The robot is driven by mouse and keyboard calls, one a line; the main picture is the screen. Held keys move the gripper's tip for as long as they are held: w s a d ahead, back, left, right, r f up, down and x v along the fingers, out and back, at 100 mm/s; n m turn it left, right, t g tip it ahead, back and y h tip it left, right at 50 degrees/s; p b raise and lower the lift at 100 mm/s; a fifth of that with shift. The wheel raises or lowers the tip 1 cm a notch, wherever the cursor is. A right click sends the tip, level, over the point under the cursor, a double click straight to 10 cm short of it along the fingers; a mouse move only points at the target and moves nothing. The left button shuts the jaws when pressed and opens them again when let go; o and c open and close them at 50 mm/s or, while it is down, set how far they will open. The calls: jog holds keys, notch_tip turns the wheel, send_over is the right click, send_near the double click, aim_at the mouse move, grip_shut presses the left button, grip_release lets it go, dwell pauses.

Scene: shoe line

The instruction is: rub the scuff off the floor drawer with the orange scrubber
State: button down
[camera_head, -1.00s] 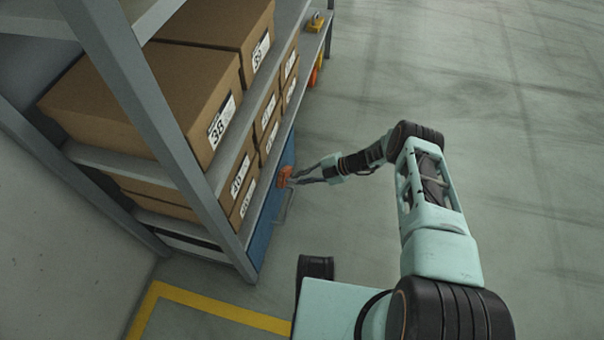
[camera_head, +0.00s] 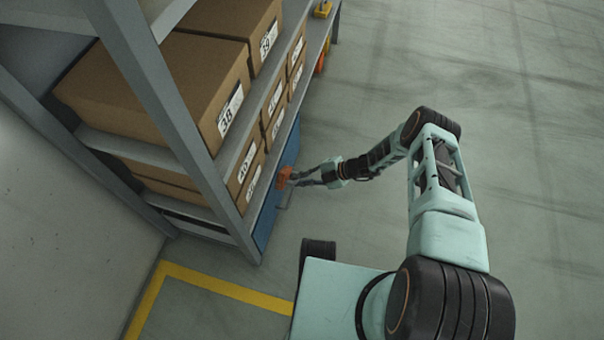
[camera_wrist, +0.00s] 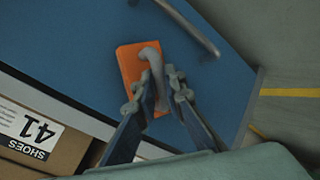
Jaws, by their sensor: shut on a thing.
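The floor drawer (camera_head: 266,222) is the blue front at the foot of the shelving; its blue face fills much of the wrist view (camera_wrist: 75,60), with a grey bar handle (camera_wrist: 190,27). The orange scrubber (camera_head: 284,177) is at the drawer face, and in the wrist view (camera_wrist: 128,64) it lies flat over the blue panel beside the handle. My gripper (camera_head: 292,179) is shut on the scrubber's grey grip; its fingers also show in the wrist view (camera_wrist: 155,90). I cannot tell for sure whether the scrubber touches the panel. No scuff shows; it may be hidden behind the scrubber.
Brown shoe boxes (camera_head: 150,85) fill the shelves above the drawer. A grey shelf post (camera_head: 165,110) stands at the near corner. A yellow item (camera_head: 323,9) sits at the shelf's far end. Yellow floor tape (camera_head: 225,290) runs in front. The floor to the right is clear.

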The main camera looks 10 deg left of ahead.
jog(key=s+p, duration=0.2)
jog(key=s, duration=0.5)
jog(key=shift+s+a, duration=0.2)
jog(key=shift+s, duration=0.05)
dwell(0.4)
jog(key=d+b, duration=0.1)
jog(key=d, duration=0.5)
jog(key=shift+s, duration=0.2)
dwell(0.3)
